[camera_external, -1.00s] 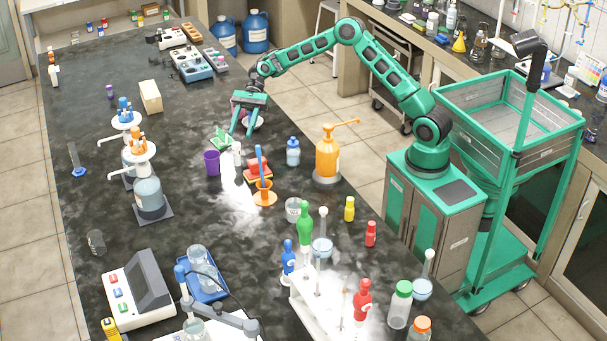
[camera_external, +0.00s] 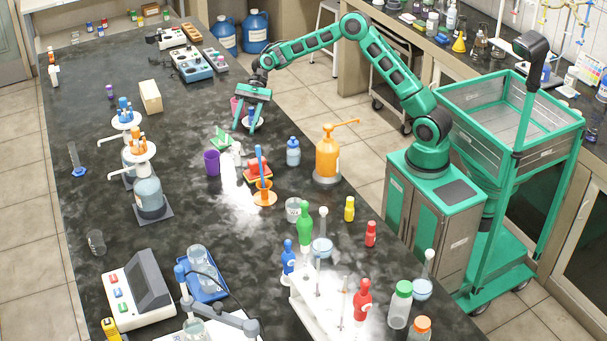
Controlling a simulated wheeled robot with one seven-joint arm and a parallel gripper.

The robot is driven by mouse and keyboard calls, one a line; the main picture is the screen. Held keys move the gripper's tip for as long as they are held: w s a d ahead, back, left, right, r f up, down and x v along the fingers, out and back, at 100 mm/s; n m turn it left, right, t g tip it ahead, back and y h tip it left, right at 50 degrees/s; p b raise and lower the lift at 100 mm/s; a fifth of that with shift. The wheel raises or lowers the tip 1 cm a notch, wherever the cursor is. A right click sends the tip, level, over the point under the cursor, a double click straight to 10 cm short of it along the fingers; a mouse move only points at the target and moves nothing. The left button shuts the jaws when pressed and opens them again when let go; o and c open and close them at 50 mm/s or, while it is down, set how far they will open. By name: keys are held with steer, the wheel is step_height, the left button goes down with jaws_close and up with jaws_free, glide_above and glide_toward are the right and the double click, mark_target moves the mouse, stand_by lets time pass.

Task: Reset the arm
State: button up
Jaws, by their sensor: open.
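My green gripper (camera_external: 246,129) points down over the far middle of the dark bench (camera_external: 85,190), near its right edge. Its two fingers are spread apart. A small blue object (camera_external: 251,113) and a white dish (camera_external: 247,122) show between the fingers. They are partly hidden, and I cannot tell whether the fingers touch them. A pink cup (camera_external: 234,102) shows just left of the gripper. My arm reaches from its base on the right, over the floor, to the bench.
Near the gripper stand a purple cup (camera_external: 212,162), a green piece (camera_external: 221,138), a blue-white bottle (camera_external: 293,152) and an orange pump bottle (camera_external: 327,158). Glassware and a white rack (camera_external: 318,305) crowd the front. The bench's far left is mostly clear.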

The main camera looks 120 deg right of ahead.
steer(key=s+a+r+n+g+h, duration=0.1)
steer(key=s+a+n+g+h, duration=0.1)
steer(key=s+a+n+h, duration=0.45)
steer(key=s+a+r+n+g+h, duration=0.15)
steer(key=s+a+n, duration=0.25)
steer(key=s, duration=0.5)
steer(key=s+a+f+n+g, duration=0.2)
steer(key=s+n, duration=0.2)
steer(key=s, duration=1.1)
steer(key=s+a+f+n+g, duration=0.2)
steer(key=s+a+n, duration=0.1)
steer(key=s, duration=1.2)
steer(key=shift+s+a+f+n+h, duration=0.2)
steer(key=shift+s+a+n+h, duration=0.1)
steer(key=shift+n+h, duration=0.1)
steer(key=shift+g, duration=0.25)
